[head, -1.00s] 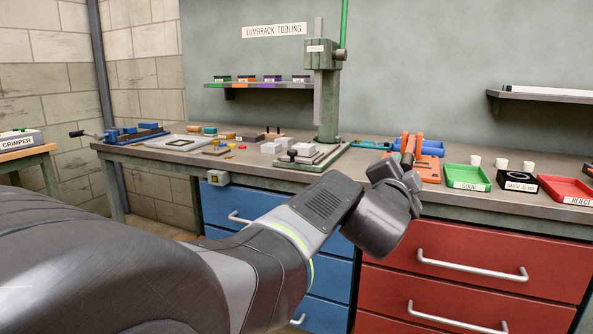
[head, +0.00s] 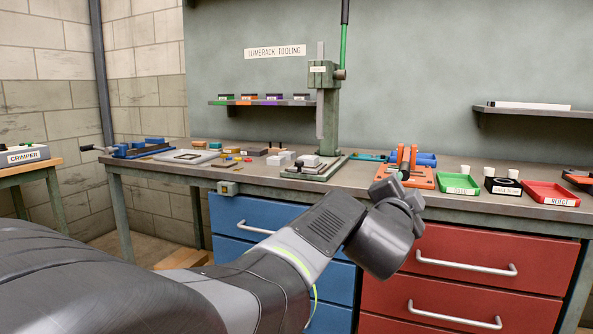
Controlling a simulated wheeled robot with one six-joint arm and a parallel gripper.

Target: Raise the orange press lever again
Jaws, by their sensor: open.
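An orange fixture (head: 420,179) sits on the bench right of centre, with a flat base and orange uprights (head: 413,156). A short darker bar stands between the uprights; I cannot tell whether it is the orange lever or how it is set. My gripper (head: 397,191) is in front of the fixture, overlapping its left lower edge in the picture. It is open and seems to hold nothing; its fingertips are hard to make out. The tall green-grey press (head: 331,110) stands to the left, with a green lever (head: 343,50) pointing up and a black grip at its top.
Small parts and a blue vise (head: 140,149) are on the left. Blue and red drawers are below the bench edge.

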